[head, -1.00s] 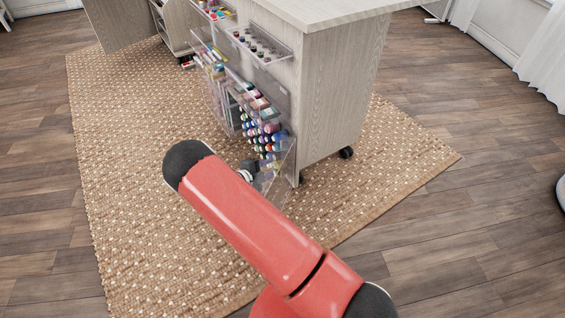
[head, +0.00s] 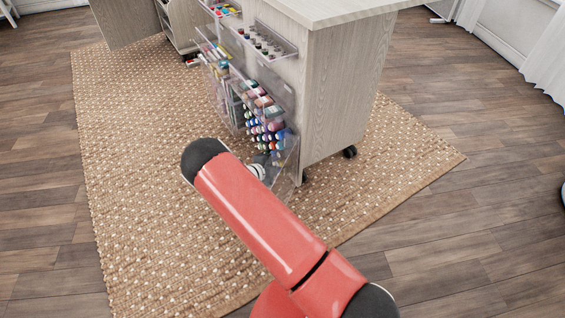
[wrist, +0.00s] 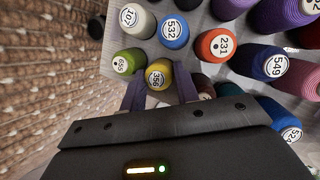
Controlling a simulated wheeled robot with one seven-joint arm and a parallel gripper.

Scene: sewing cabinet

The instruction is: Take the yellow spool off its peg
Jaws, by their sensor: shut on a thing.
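The yellow spool (wrist: 159,74), with a white label on its end, shows in the wrist view between the two purple-grey fingers of my gripper (wrist: 160,92). My gripper is shut on it. Its lower part is hidden behind the gripper body, so I cannot tell whether it is still on its peg. In the head view my gripper is mostly hidden behind my arm, low at the spool rack (head: 284,165) on the cabinet.
Other spools crowd close by: a green one (wrist: 127,61) on the left, a blue one (wrist: 172,32) and an orange one (wrist: 215,45) above. The sewing cabinet (head: 340,95) stands on a woven rug (head: 150,220). Open rug lies to the left.

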